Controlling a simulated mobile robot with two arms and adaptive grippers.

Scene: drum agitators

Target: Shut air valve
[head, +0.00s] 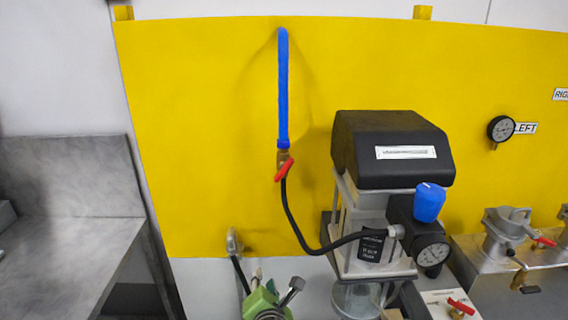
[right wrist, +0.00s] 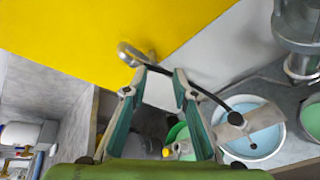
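The air valve is a small brass body (head: 282,157) with a red handle (head: 284,171) at the lower end of the vertical blue air pipe (head: 283,90) on the yellow panel. The handle sits at a slant across the line of the pipe. A black hose (head: 296,225) runs from the valve to the air unit. My right gripper (head: 272,284) is low in the head view, below the valve and apart from it. In the right wrist view its two fingers (right wrist: 157,87) are spread with nothing held. The valve is not visible there. My left gripper is not in view.
The air unit with a black cover (head: 395,145), blue knob (head: 429,202) and gauge (head: 432,255) stands right of the valve. A grey metal fitting (head: 234,242) sticks out at the panel's lower edge. A grey bench (head: 70,245) is at left. The panel left of the pipe is clear.

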